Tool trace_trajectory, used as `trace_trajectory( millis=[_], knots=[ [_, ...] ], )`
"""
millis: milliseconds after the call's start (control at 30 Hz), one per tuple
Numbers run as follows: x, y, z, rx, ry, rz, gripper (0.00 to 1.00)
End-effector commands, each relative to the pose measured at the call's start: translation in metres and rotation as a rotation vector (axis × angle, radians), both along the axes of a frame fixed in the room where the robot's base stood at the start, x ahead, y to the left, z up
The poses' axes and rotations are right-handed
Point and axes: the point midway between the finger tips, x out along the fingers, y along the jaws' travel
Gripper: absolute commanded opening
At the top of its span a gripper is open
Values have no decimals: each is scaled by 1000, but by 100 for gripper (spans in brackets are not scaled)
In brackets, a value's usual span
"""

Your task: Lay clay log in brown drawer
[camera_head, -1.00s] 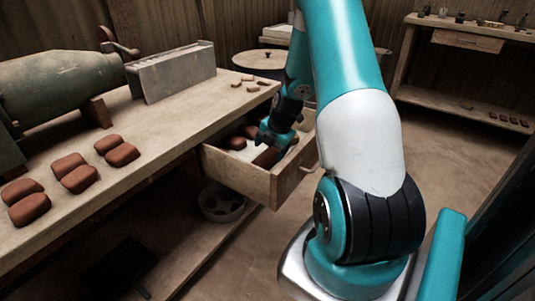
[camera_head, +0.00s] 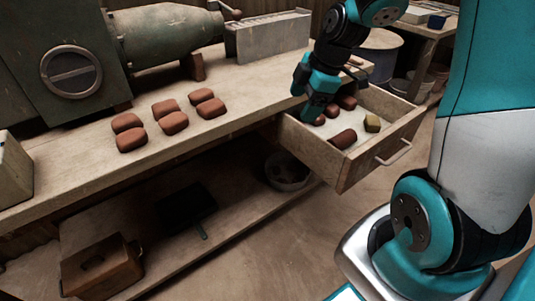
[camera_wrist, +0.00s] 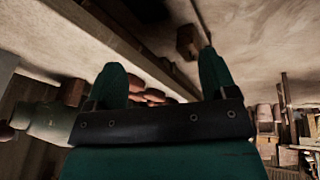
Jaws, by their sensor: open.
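The open wooden drawer (camera_head: 312,150) sticks out from the workbench. A reddish-brown clay log (camera_head: 343,138) lies in it, close to the front panel, apart from my gripper. Several other brown clay pieces (camera_head: 347,103) and a yellowish block (camera_head: 372,123) are also in the drawer. My gripper (camera_head: 307,98) is open and empty above the drawer's back left part, by the bench edge, hiding part of the drawer. In the wrist view, its two green fingers (camera_wrist: 161,72) are spread with nothing held between them.
Several clay blocks (camera_head: 172,123) lie on the bench top (camera_head: 75,160). A green machine (camera_head: 165,38) and a grey box (camera_head: 268,36) stand behind them. A bowl (camera_head: 287,172) and a wooden box (camera_head: 100,268) are on the lower shelf. Open floor lies before the drawer.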

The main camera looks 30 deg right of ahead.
Motion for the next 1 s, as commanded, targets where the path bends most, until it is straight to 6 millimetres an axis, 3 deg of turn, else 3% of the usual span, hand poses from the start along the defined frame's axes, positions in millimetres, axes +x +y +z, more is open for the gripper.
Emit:
trace_trajectory(
  millis=[33,100,200,333,433,567,1000],
  knots=[
    [-10,42,16,46,30,-43,78],
    [-31,91,34,112,96,-134,78],
    [-72,147,53,180,202,-261,78],
    [-127,193,69,221,324,-407,78],
    [-158,210,74,228,392,-489,78],
    [-179,218,77,229,435,-550,78],
    [-182,219,77,229,445,-568,78]
  ],
)
